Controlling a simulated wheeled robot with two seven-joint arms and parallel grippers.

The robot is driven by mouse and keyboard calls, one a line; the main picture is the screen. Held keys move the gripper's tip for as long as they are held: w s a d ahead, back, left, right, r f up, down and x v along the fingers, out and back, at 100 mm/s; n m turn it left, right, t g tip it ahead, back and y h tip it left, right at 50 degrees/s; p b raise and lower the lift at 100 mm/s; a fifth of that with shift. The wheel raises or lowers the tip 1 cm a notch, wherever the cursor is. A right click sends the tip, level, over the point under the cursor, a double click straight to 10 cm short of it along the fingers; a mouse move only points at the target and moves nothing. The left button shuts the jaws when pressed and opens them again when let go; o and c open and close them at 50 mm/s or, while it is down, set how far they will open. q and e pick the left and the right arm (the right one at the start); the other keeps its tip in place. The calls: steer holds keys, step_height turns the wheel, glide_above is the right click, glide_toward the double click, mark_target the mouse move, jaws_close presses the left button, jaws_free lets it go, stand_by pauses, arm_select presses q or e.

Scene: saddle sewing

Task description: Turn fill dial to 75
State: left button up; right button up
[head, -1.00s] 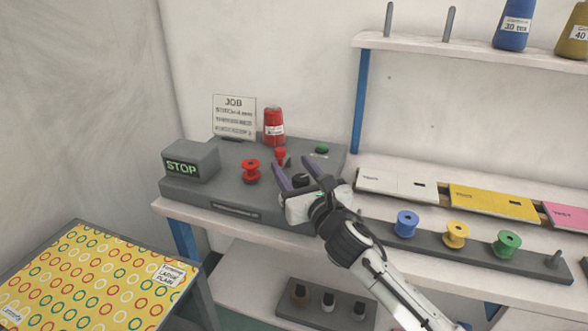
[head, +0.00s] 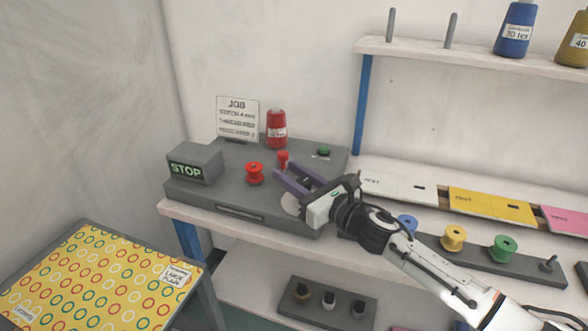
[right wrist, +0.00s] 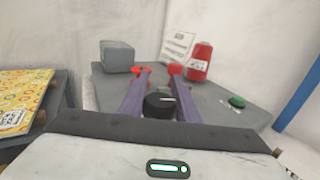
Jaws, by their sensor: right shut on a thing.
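The dial is a black knob (right wrist: 160,104) with a white pointer mark, on the grey machine (head: 225,200). In the right wrist view it sits between the two purple fingers of my right gripper (right wrist: 160,70). My right gripper (head: 289,172) reaches over the machine from the right in the head view and is shut on the dial. There the gripper hides the dial, and a pale round plate (head: 291,203) shows beside the fingers. I cannot read any dial numbers. My left gripper is not in view.
Coloured spools on a rack (head: 480,262) lie to the right. A patterned table (head: 90,280) is at left.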

steer(key=n+g+y+b, duration=0.2)
steer(key=shift+s+a+f+g, duration=0.15)
steer(key=shift+s+f+g, duration=0.05)
steer(key=shift+f+g, duration=0.1)
steer(key=shift+s+a+n+g+y+b, duration=0.1)
steer(key=shift+n+g+y+b, duration=0.25)
steer(key=shift+b, duration=0.3)
steer(key=shift+s+a+r+n+g+y+b, duration=0.2)
steer(key=shift+n+g+y+b, duration=0.3)
steer(key=shift+g+b, duration=0.35)
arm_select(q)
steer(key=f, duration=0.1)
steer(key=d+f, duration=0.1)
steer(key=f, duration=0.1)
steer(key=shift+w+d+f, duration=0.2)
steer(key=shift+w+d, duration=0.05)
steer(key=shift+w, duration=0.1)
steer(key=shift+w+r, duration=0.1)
arm_select(e)
steer(key=o, duration=1)
steer(key=shift+o, duration=0.2)
steer(key=shift+r, duration=0.1)
